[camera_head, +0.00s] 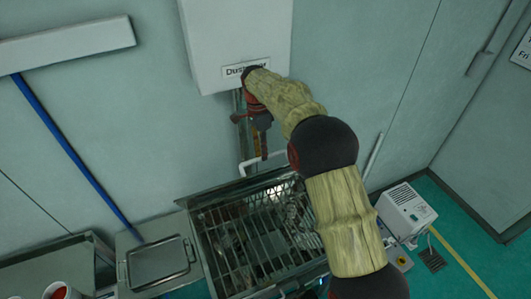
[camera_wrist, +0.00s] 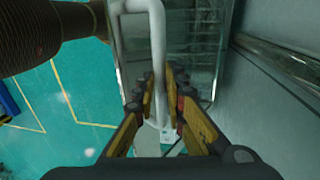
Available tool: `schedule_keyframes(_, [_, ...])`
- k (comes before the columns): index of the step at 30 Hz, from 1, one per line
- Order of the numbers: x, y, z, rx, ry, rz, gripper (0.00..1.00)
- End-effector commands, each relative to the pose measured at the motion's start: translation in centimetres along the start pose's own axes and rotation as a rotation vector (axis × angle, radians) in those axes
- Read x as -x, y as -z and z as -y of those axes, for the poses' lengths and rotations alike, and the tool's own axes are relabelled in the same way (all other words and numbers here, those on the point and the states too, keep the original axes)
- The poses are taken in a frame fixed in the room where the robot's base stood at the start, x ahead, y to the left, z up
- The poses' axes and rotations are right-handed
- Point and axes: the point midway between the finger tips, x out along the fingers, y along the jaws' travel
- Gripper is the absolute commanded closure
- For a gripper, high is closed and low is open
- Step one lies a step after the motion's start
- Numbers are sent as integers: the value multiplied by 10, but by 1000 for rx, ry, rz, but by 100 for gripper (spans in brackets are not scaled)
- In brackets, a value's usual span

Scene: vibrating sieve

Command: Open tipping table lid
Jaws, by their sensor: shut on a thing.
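The tipping table (camera_head: 258,238) stands below my arm in the head view, with a metal grate inside its open-topped frame. A white bar handle (camera_head: 246,164) shows at its back edge; it also runs down the wrist view (camera_wrist: 157,30). My gripper (camera_head: 262,155) points down at this handle. In the wrist view its yellow fingers (camera_wrist: 161,88) are on both sides of the white bar, shut on it. A greyish metal panel (camera_wrist: 190,45) lies behind the bar; the lid's exact angle is hard to tell.
A white box with a label (camera_head: 235,40) hangs on the wall just above my gripper. A flat metal tray (camera_head: 158,262) and a blue pole (camera_head: 75,160) are at the left. A white unit (camera_head: 406,210) stands on the green floor at the right. A brown hose (camera_wrist: 45,42) shows in the wrist view.

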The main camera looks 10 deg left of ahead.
Motion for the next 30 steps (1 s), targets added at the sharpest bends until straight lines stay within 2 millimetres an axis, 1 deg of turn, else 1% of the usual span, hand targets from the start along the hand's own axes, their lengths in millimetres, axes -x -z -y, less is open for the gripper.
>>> schedule_keyframes(1, [-19,-2,2,2,-12,4,100])
schedule_keyframes(5, [-19,-2,2,2,-13,4,100])
schedule_keyframes(6, [-19,-2,2,2,-13,4,87])
schedule_keyframes(16, [-12,-1,2,1,-5,2,68])
schedule_keyframes(26, [-7,0,2,1,-3,1,68])
schedule_keyframes(29, [2,0,2,1,-2,1,68])
schedule_keyframes(30, [7,0,3,1,0,0,68])
